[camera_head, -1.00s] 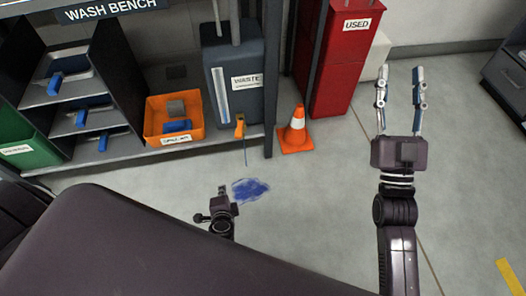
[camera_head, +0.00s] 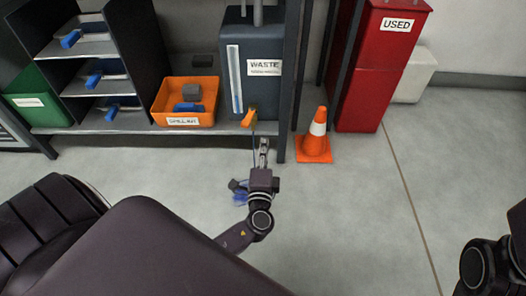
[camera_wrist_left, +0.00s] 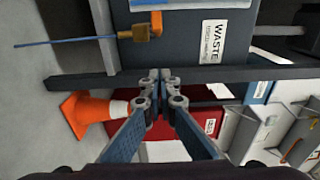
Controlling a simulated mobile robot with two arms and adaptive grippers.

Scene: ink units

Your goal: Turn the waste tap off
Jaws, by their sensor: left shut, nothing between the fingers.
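The waste tap's orange handle (camera_head: 249,117) is at the lower front of the dark waste tank (camera_head: 262,92), on the wash bench's lower shelf. In the left wrist view the orange handle (camera_wrist_left: 156,24) and its brass-coloured body show near the top. A thin blue stream (camera_wrist_left: 65,41) runs from the tap. My left gripper (camera_head: 263,143) is shut and empty, just below and right of the tap in the head view, apart from it. Its closed fingertips (camera_wrist_left: 161,76) also show in the wrist view. My right gripper is out of view; only part of its arm shows.
A blue puddle (camera_head: 240,198) lies on the floor, partly hidden by my left arm. An orange tray (camera_head: 158,105) sits left of the tank. A traffic cone (camera_head: 316,138) and red used cabinet (camera_head: 375,80) stand to the right. Open floor lies before them.

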